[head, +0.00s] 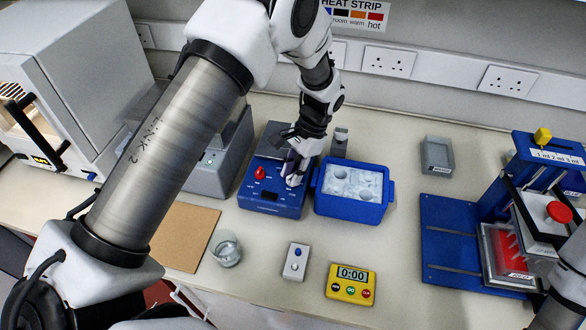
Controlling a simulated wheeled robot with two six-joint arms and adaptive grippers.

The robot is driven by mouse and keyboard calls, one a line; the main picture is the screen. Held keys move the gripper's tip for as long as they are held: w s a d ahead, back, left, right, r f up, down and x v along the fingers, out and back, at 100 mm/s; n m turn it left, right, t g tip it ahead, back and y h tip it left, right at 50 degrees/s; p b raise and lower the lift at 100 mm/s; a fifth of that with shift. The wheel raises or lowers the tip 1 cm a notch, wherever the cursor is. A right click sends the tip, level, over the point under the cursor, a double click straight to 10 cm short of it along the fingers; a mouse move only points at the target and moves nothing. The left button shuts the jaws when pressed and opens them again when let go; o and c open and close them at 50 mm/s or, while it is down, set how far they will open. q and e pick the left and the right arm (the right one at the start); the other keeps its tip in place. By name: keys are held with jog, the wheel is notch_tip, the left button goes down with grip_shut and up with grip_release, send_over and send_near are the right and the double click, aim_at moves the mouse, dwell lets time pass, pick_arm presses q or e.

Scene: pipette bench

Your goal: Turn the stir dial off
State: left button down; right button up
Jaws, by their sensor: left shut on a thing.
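A blue stirrer unit (270,208) stands near the middle of the bench, with a red knob (260,173) showing on the left of its panel. My left gripper (293,177) reaches down over the right part of the panel and is shut on the stir dial there. The dial is mostly hidden by the fingers, so its setting cannot be read. My right gripper is out of view; only part of my right arm shows at the lower right edge.
A blue tub of ice (351,213) stands just right of the unit. A glass beaker (226,249), a small white box with buttons (296,262) and a yellow timer (351,284) reading 0:00 are in front. A blue rack station (455,275) stands at right.

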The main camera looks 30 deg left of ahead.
pick_arm(q)
jog(key=n+h, duration=0.1)
jog(key=n, duration=0.3)
jog(key=shift+s+a+f+n+h+p, duration=0.1)
jog(key=shift+s+f+n+h+p, duration=0.05)
jog(key=shift+n+h+p, duration=0.55)
jog(key=shift+n+h, duration=0.3)
jog(key=shift+n, duration=1.2)
jog(key=c, duration=1)
grip_release()
jog(key=shift+o, duration=0.2)
jog(key=shift+a, duration=0.1)
jog(key=v, duration=1.2)
jog(key=shift+w, duration=0.2)
jog(key=shift+a, duration=0.1)
